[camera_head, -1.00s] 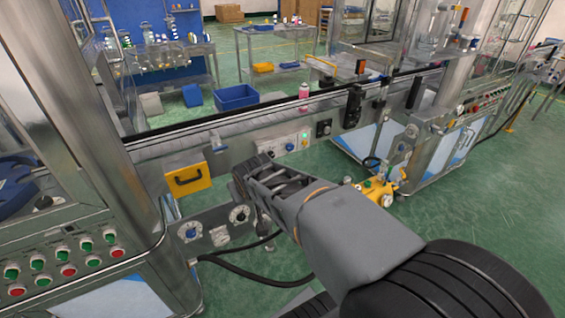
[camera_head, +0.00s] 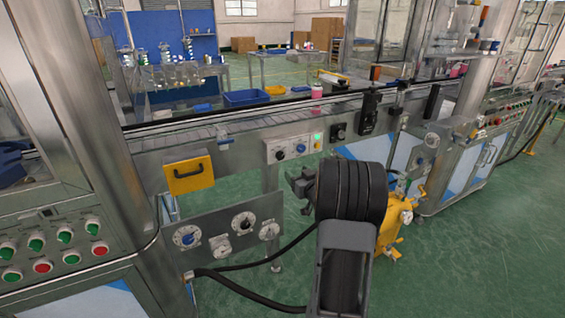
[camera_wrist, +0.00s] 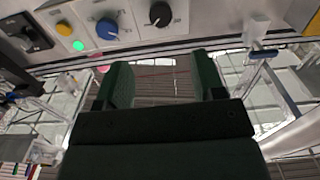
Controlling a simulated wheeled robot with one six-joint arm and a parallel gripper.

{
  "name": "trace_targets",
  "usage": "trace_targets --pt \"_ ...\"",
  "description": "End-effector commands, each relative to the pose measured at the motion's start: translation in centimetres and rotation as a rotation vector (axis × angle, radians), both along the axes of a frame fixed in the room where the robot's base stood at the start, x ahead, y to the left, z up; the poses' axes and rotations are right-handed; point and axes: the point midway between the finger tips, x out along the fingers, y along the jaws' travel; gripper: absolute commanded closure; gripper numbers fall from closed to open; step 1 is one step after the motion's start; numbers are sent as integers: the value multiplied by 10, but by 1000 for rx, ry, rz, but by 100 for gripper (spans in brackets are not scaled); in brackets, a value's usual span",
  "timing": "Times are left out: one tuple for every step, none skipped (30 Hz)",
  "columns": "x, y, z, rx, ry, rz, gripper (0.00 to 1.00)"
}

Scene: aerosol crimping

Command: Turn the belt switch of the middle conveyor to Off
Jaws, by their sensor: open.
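The middle conveyor (camera_head: 240,128) carries a pale control panel (camera_head: 272,154) on its front side. The panel has a black knob (camera_head: 280,155), a blue knob (camera_head: 301,148), and a lit green lamp (camera_head: 317,137) near a yellow button. In the wrist view the blue knob (camera_wrist: 107,28), black knob (camera_wrist: 160,15) and green lamp (camera_wrist: 78,45) line the top edge. Their labels are too small to read. My gripper (camera_head: 297,186) is below the panel, partly hidden by my wrist. In the wrist view its two fingers (camera_wrist: 165,82) stand apart and empty, clear of the knobs.
A yellow device (camera_head: 393,225) stands right of my arm. A pink bottle (camera_head: 317,91) is on the belt. Green floor is open at right.

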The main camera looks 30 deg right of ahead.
Motion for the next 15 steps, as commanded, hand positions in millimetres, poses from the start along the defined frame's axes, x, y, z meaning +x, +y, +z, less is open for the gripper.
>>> trace_targets --pt "10 0 0 0 0 3 37" --pt "17 -1 0 -1 0 3 37" --pt "25 -2 0 -1 -1 3 37" --pt "31 -3 -1 -1 1 3 37" --pt "37 -3 0 -1 0 3 37" --pt "44 -5 0 -1 0 2 37" --pt "50 -6 -1 -1 1 2 37" --pt "55 -6 0 -2 1 2 37" --pt "63 -7 0 -1 1 3 37" --pt "68 -8 0 -2 1 2 37" --pt "73 -9 0 -1 1 2 37" --pt "79 -10 0 -1 1 1 37" --pt "83 -10 0 -1 1 1 37" --pt "87 -11 0 -1 1 1 37" --pt "92 -11 0 -1 1 1 37"
